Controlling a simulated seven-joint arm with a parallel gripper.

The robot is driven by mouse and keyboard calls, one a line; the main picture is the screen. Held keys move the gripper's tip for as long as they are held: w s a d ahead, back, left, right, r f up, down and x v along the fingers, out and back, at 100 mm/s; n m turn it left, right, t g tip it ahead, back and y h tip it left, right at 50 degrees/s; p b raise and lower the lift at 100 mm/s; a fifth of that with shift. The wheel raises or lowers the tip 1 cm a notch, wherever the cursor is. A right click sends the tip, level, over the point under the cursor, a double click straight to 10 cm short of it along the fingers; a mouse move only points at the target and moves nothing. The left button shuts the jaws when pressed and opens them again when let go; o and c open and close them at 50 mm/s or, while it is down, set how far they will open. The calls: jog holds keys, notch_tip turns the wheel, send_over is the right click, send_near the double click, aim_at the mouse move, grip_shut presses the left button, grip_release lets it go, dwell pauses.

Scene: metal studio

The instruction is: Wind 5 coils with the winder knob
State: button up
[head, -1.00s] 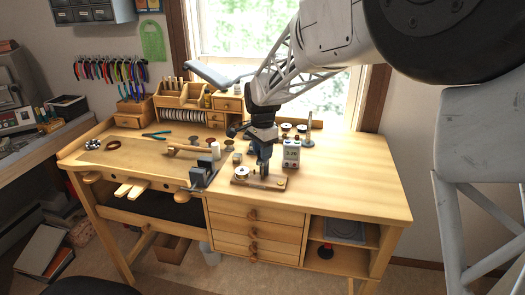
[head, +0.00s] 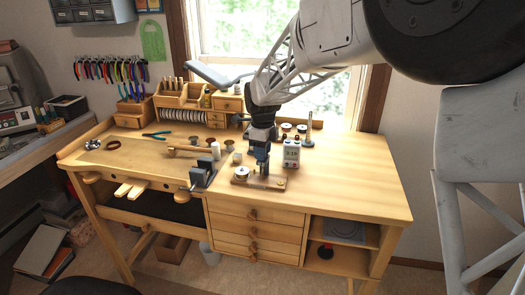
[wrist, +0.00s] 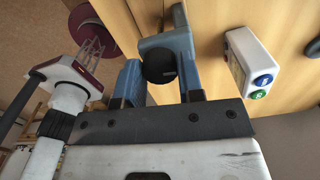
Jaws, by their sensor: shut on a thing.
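The winder is a small wooden board (head: 270,184) near the front of the bench top, with a pale spool (head: 241,173) at its left end. My gripper (head: 262,172) points down over the board, just right of the spool. In the wrist view, my gripper's blue fingers (wrist: 160,68) stand either side of a dark round piece (wrist: 157,66), which looks like the winder knob. The gripper is shut on it; the fingers hide much of the grip. A white counter box (head: 291,153) with a small display stands behind and right of the board; its blue and green buttons show in the wrist view (wrist: 248,62).
Several small spools and a pointed stand (head: 310,130) are behind the counter. Wooden organizers (head: 182,97) line the back. The right bench top (head: 350,175) is clear.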

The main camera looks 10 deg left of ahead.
jog(key=m, duration=0.4)
jog(key=shift+m, duration=0.3)
jog(key=m, duration=0.4)
dwell(0.3)
jog(key=o, duration=0.9)
jog(key=shift+r, duration=3.95)
